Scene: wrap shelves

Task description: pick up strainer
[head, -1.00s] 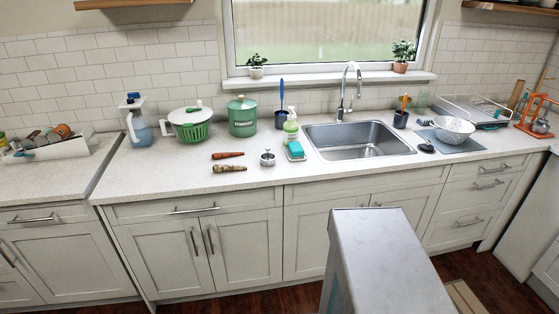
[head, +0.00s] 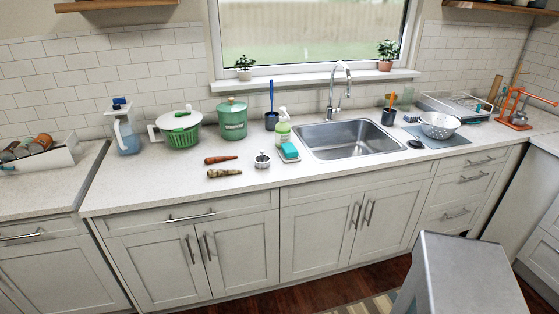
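A white bowl-shaped strainer (head: 440,125) with holes stands on a grey mat (head: 452,138) on the counter, right of the sink. It is upright, and nothing is seen touching it but the mat. A small silver metal piece (head: 262,160) stands on the counter left of the sink; I cannot tell exactly what it is. My gripper is not in view.
The steel sink (head: 350,140) with its tap (head: 337,90) lies left of the strainer. A black utensil cup (head: 388,117), a dish rack (head: 455,106) and an orange stand (head: 515,105) are nearby. The front counter strip is clear.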

